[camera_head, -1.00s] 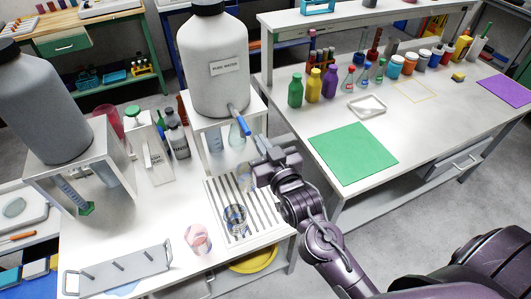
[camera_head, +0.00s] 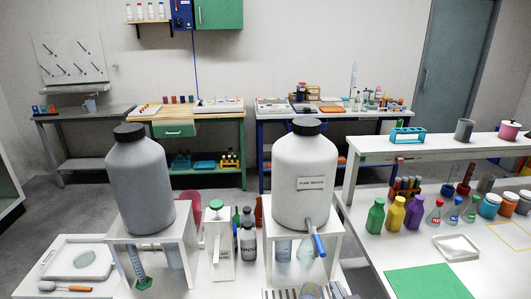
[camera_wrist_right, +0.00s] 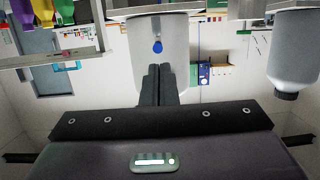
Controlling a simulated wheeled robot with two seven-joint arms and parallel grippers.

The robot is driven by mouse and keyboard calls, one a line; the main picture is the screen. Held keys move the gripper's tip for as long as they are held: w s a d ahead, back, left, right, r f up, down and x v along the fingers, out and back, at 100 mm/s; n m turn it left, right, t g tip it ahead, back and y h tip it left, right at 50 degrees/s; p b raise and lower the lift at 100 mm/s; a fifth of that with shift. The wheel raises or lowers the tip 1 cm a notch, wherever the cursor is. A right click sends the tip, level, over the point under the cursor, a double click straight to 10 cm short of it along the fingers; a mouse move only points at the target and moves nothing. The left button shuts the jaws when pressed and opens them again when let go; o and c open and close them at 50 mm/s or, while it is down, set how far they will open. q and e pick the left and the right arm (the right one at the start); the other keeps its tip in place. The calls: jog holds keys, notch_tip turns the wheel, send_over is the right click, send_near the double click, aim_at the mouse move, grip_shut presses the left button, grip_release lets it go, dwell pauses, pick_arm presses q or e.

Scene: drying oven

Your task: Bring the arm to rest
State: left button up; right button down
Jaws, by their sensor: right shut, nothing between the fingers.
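My right gripper (camera_wrist_right: 160,70) shows in the right wrist view with its two dark fingers together and nothing between them. That view is upside down. The blue-tipped tap of the white pure water jug (camera_wrist_right: 165,58) is beyond the fingertips, and I cannot tell the gap. In the head view the same jug (camera_head: 304,178) stands on a white stand, its blue tap handle (camera_head: 319,245) pointing down. My left gripper is not seen.
A grey jug (camera_head: 140,185) stands on another white stand at left. Bottles (camera_head: 248,238) stand between the jugs. A rack (camera_head: 285,293) is at the bottom edge.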

jog(key=s+d+f+n+g, duration=0.1)
jog(key=s+f+g, duration=0.3)
jog(key=s+g, duration=0.3)
jog(key=s+d+f+g, duration=0.1)
jog(key=s+f+g, duration=0.3)
jog(key=s, duration=0.5)
notch_tip(320, 180, down, 32)
jog(key=s+g+b, duration=0.2)
jog(key=s+d+f+g, duration=0.1)
jog(key=s+d+f, duration=0.2)
jog(key=s+f, duration=1.6)
jog(key=shift+s+f+n+h+b, duration=0.25)
jog(key=shift+s+n+h+b, duration=0.15)
jog(key=shift+s+b, duration=0.05)
jog(key=c, duration=2.1)
grip_release()
jog(key=shift+d, duration=0.1)
